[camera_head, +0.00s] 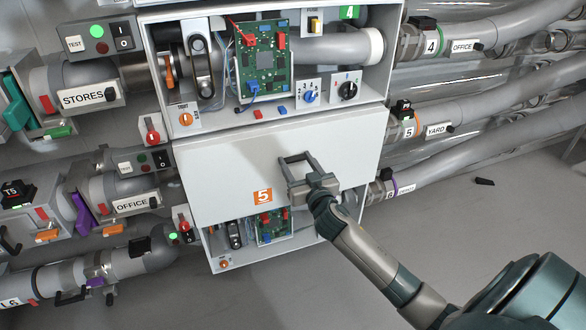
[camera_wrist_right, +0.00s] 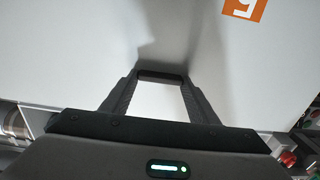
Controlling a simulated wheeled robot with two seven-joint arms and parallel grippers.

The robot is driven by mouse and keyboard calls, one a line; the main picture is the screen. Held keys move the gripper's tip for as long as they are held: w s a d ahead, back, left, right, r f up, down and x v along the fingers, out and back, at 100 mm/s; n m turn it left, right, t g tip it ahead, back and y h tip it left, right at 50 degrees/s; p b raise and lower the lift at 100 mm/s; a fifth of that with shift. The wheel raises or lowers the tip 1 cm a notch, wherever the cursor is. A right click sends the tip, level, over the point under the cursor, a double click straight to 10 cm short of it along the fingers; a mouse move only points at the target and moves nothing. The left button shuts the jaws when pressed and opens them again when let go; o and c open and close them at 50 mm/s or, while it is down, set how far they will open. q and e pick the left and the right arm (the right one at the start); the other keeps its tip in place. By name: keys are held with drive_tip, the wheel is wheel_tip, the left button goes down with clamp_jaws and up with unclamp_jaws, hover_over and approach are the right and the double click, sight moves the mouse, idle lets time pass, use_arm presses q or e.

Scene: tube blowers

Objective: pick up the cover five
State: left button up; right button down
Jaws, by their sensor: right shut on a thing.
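Cover five (camera_head: 225,170) is a flat light-grey panel with an orange "5" label near its lower edge. It lies across the front of the cabinet, between the open upper box and the open lower box. I cannot tell whether it is seated or a little off the cabinet. My right gripper (camera_head: 295,160) reaches in from the lower right and is shut on the cover's dark handle. In the right wrist view, the handle bar (camera_wrist_right: 161,75) lies between the fingertips, in front of the cover (camera_wrist_right: 80,45). My left gripper is not in view.
Above, the open box holds a green circuit board (camera_head: 262,60) and knobs. Below, a smaller board (camera_head: 272,224) shows in the lower box. Pipes and valves labelled STORES (camera_head: 83,97) and OFFICE crowd both sides. Grey floor (camera_head: 520,200) is clear at right, except a small black piece (camera_head: 484,182).

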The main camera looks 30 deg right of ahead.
drive_tip(key=shift+r, duration=0.1)
drive_tip(key=shift+s+r, duration=0.3)
drive_tip(key=shift+r, duration=0.05)
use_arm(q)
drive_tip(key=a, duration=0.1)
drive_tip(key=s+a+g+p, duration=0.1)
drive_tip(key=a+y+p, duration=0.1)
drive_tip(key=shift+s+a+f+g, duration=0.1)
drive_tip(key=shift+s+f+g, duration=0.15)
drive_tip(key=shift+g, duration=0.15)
use_arm(e)
drive_tip(key=s+a+r, duration=0.3)
drive_tip(key=s+r, duration=0.4)
drive_tip(key=s, duration=0.6)
drive_tip(key=shift+r, duration=0.15)
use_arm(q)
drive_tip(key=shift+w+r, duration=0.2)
use_arm(e)
drive_tip(key=shift+a, duration=0.15)
use_arm(q)
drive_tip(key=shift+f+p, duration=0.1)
drive_tip(key=shift+p, duration=0.2)
use_arm(e)
drive_tip(key=shift+a, duration=0.1)
